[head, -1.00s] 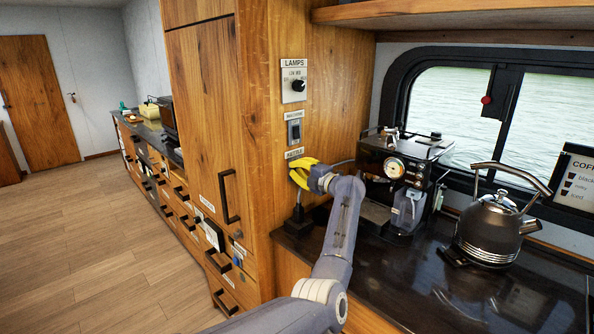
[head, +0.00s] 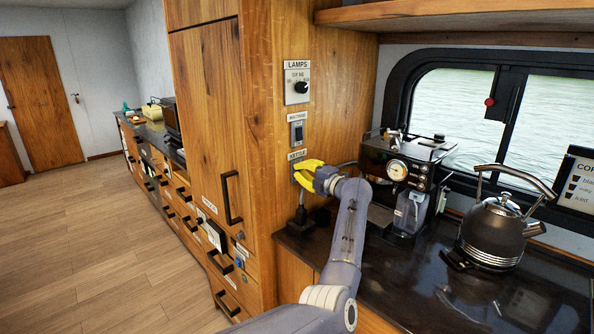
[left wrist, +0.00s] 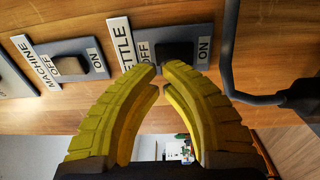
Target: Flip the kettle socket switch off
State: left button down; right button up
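The kettle socket switch is a dark rocker (left wrist: 178,52) on a grey plate, between the words OFF and ON, under a KETTLE label (head: 297,155) on the wooden panel. Which side of the rocker is pressed I cannot tell. My left gripper (left wrist: 160,78) has yellow curved fingers with their tips together just in front of the rocker, towards the OFF side. Whether they touch it is unclear. In the head view the left gripper (head: 299,171) covers most of the switch. My right gripper is not in view.
The machine switch (head: 298,131) and the lamps knob (head: 301,87) sit above on the same panel. A black plug and cable (head: 299,214) hang below. A coffee machine (head: 405,175) and the kettle (head: 491,232) stand on the dark counter (head: 430,300).

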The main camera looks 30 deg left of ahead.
pick_arm(q)
jog(key=v, duration=1.2)
jog(key=shift+d+r, duration=0.2)
jog(key=shift+r, duration=0.4)
jog(key=shift+w, duration=0.1)
